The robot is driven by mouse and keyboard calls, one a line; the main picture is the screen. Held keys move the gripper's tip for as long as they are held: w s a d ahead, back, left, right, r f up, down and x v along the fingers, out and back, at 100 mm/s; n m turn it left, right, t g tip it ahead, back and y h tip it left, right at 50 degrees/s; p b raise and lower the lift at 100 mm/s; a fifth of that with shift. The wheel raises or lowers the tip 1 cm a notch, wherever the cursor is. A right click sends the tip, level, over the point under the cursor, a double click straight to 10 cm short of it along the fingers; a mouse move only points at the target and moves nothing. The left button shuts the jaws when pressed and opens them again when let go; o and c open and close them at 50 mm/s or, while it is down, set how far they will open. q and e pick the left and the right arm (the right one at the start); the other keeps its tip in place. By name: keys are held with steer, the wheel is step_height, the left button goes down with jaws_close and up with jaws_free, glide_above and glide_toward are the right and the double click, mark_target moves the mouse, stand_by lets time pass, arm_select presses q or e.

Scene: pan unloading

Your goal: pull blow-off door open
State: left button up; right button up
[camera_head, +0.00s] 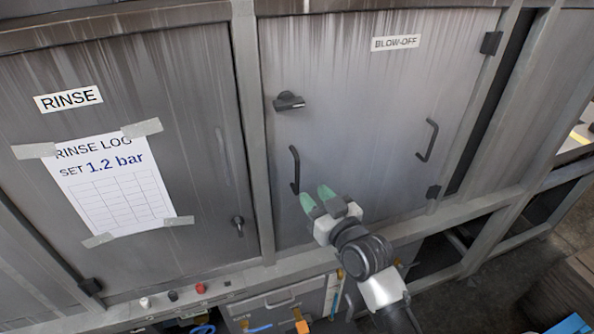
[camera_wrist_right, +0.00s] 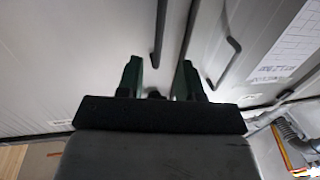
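The blow-off door (camera_head: 350,90) is a grey metal panel labelled BLOW-OFF (camera_head: 396,42), and it looks shut in its frame. A black bar handle (camera_head: 294,170) is near its left edge, below a dark latch (camera_head: 289,101). A second bar handle (camera_head: 428,140) is on its right side. My right gripper (camera_head: 317,198), with green fingertips, is open just below and right of the left handle. In the right wrist view the gripper (camera_wrist_right: 158,75) has its fingers apart, with the handle (camera_wrist_right: 160,35) ahead, between their lines; contact is not visible. My left gripper is out of view.
The rinse door (camera_head: 200,100), with a taped log sheet (camera_head: 110,185) and a small latch (camera_head: 238,226), is to the left. Dark hinges (camera_head: 490,43) are at the blow-off door's right edge. A frame beam (camera_head: 275,270) runs below, with a red button (camera_head: 200,288).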

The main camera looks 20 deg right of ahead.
mark_target(298, 179)
steer(key=p+x, duration=0.1)
steer(key=x, duration=0.7)
steer(key=shift+w+f+p, duration=0.15)
steer(key=shift+p, duration=0.2)
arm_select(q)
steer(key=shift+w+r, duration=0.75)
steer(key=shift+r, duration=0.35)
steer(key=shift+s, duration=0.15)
arm_select(e)
steer(key=shift+c, duration=0.3)
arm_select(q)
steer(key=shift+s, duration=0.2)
arm_select(e)
jaws_close()
